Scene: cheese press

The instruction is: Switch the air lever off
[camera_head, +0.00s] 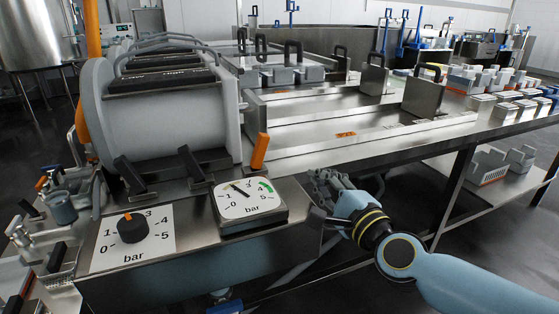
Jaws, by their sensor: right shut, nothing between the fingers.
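An orange-handled lever (260,151) stands up at the front right of the press, slightly tilted; it looks like the air lever, though no label shows. Below it is a white gauge (247,198) marked in bar, its needle near 2. A black knob (132,228) sits on a bar scale at the left of the panel. Two black levers (130,175) (191,163) are at the press's front. My right gripper (322,181) is shut and empty, just right of the gauge, below and right of the orange lever, apart from it. My left gripper is not in view.
The grey press cylinder (172,112) fills the left behind the panel. A steel table (360,148) with moulds runs back to the right. Valves and fittings (62,207) crowd the far left. The space right of the orange lever above the table edge is open.

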